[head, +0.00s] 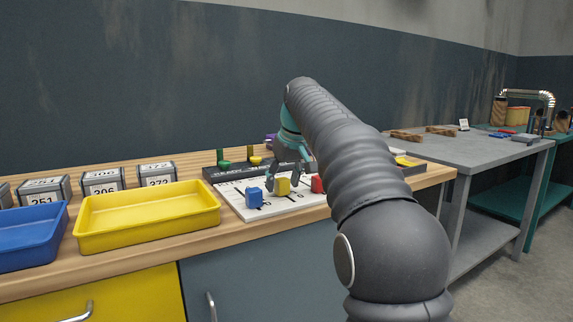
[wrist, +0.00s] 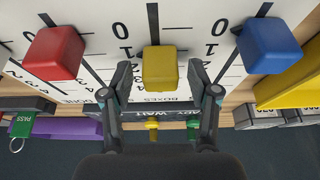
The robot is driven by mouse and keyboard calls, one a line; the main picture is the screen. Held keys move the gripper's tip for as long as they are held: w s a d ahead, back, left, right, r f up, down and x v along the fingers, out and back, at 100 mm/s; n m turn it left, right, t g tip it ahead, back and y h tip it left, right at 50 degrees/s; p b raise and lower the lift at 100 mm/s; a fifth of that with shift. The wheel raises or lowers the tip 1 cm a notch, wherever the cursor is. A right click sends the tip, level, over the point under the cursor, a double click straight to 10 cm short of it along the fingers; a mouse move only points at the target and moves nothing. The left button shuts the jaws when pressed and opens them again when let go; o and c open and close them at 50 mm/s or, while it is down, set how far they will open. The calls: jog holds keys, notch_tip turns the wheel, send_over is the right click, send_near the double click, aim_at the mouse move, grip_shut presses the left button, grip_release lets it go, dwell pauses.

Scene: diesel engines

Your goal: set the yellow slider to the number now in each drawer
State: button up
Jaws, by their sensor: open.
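The yellow slider (head: 283,186) sits on a white scale board (head: 233,197) between the blue slider (head: 254,197) and the red slider (head: 317,184). In the wrist view the yellow slider (wrist: 160,68) is on its track beside the 0 and 1 marks; its exact setting is hard to read. My gripper (wrist: 168,80) is open, with its fingertips on either side of the yellow slider and a visible gap to each side. In the head view my gripper (head: 287,172) is just above and behind the yellow slider. No drawer's contents show.
A yellow tray (head: 150,238) and a blue tray (head: 30,262) stand left on the wooden bench. Boxes numbered 251, 306 and 272 stand behind them. The yellow drawer front (head: 125,300) looks closed.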

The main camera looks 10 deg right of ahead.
jog(key=v, duration=1.1)
jog(key=shift+s, duration=0.2)
jog(key=s+f+m, duration=0.1)
jog(key=s+f, duration=0.3)
jog(key=s, duration=0.4)
jog(key=s+f+m, duration=0.1)
jog(key=s+f, duration=0.3)
jog(key=s, duration=0.4)
jog(key=s+f+m+t+h, duration=0.1)
jog(key=s+f, duration=1.6)
jog(key=f, duration=0.4)
jog(key=shift+s+a+f+m, duration=0.3)
jog(key=shift+s+f, duration=0.1)
